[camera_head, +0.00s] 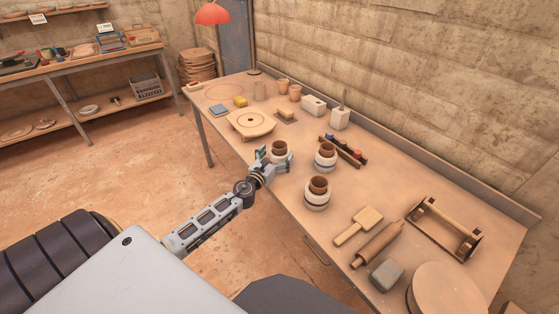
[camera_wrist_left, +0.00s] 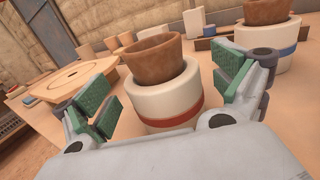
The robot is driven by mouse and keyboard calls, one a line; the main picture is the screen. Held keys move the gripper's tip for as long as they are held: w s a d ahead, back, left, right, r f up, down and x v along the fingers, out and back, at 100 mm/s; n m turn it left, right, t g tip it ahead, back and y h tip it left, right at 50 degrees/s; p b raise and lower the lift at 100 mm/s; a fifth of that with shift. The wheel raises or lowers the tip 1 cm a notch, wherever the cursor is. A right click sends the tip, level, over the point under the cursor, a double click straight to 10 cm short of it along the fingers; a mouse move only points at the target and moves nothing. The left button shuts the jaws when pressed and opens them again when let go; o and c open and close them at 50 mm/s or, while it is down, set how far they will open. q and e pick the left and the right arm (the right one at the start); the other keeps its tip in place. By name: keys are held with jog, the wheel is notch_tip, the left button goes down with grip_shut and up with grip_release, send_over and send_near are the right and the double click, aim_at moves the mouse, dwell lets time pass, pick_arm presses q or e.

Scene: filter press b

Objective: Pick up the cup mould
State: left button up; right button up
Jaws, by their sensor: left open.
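A white cup mould (camera_wrist_left: 165,102) with a red band stands upright on the table, with a brown clay cup (camera_wrist_left: 153,58) in its top. My left gripper (camera_wrist_left: 165,98) is open, with one green-padded finger on each side of this mould. The fingers do not visibly press on it. In the head view my left gripper (camera_head: 274,160) partly hides the mould. A second mould with a blue band (camera_head: 325,163) stands just to its right. A third mould (camera_head: 316,200) stands nearer the front edge. Both also hold brown cups. My right gripper is not in view.
A dark rack (camera_head: 340,151) lies toward the wall. Some bare table lies between these and the moulds.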

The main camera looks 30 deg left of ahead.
pick_arm(q)
jog(key=shift+w+a, duration=0.1)
jog(key=shift+w, duration=1.1)
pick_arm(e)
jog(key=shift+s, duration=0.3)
pick_arm(q)
jog(key=c, duration=1.4)
jog(key=shift+o, duration=0.2)
jog(key=shift+r, duration=0.25)
jog(key=shift+r+p, duration=0.2)
jog(key=shift+p, duration=0.1)
notch_tip(320, 180, up, 9)
jog(key=p, duration=0.4)
jog(key=shift+r+p, duration=0.15)
jog(key=shift+p, duration=0.25)
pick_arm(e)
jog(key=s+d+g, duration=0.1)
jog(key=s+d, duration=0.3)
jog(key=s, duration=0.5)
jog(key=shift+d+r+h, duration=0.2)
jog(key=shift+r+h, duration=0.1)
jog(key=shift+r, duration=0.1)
